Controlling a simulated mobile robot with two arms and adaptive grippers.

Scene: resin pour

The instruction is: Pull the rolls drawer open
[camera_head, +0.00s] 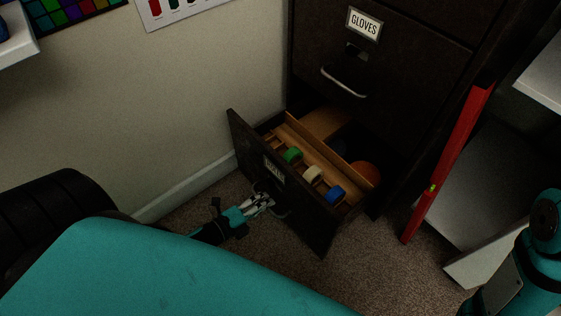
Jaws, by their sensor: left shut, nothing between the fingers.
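The rolls drawer (319,230) is the bottom drawer of a dark cabinet and stands pulled out. Its label (273,169) is partly legible at most. Inside show a green roll (292,156), a cream roll (313,174) and a blue roll (335,194) along a wooden divider, with an orange round thing (363,174) behind. My left gripper (268,199) is shut at the drawer's front, by the handle (279,211). I cannot tell whether its fingers touch the handle. My right gripper is not in view.
The gloves drawer (390,75) above is shut. A wall (190,90) stands at the left. A red level (447,166) leans right of the cabinet, beside a grey-white shelf unit (480,190). Carpet (385,270) is clear in front of the drawer.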

